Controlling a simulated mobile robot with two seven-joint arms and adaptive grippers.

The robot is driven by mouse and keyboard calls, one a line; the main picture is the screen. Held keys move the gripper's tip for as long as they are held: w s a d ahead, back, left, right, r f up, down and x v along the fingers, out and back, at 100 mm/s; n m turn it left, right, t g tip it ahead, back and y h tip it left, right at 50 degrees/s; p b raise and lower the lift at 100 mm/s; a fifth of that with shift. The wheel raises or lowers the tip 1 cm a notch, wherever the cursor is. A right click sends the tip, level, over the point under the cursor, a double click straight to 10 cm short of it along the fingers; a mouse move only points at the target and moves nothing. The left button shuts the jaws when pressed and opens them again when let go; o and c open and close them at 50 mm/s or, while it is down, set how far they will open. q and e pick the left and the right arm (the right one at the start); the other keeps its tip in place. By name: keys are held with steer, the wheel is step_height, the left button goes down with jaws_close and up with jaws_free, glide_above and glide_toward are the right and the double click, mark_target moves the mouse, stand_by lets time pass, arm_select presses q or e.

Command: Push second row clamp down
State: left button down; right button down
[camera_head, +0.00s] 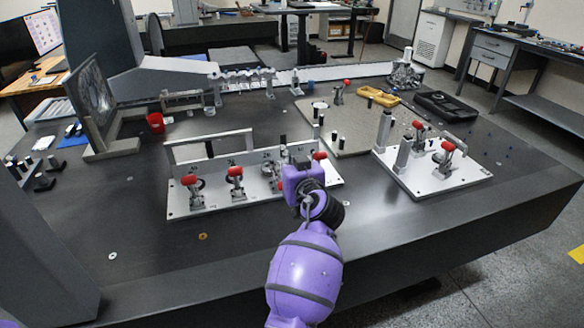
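A white fixture plate (222,200) at the front middle of the dark table carries a row of red-handled toggle clamps, including a leftmost one (190,181), one beside it (235,172) and one at the right (320,156). A second white plate (425,183) at the right carries a rear red-handled clamp (418,125) and a front one (447,147). I cannot tell which is the second row clamp. My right gripper (299,162) is over the right part of the left fixture, hiding some of it. Its fingers and any contact are unclear. My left gripper is out of view.
A beige plate (352,138) with black pins lies between and behind the fixtures.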

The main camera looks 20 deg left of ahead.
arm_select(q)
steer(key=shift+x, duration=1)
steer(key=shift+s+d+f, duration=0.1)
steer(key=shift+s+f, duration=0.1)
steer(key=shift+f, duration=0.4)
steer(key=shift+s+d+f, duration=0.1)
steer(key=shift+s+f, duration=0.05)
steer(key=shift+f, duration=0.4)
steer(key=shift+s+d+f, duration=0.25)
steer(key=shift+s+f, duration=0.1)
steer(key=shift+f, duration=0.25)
arm_select(e)
steer(key=shift+w+r, duration=0.35)
steer(key=shift+w, duration=0.2)
steer(key=shift+s+d, duration=0.1)
steer(key=shift+s, duration=0.05)
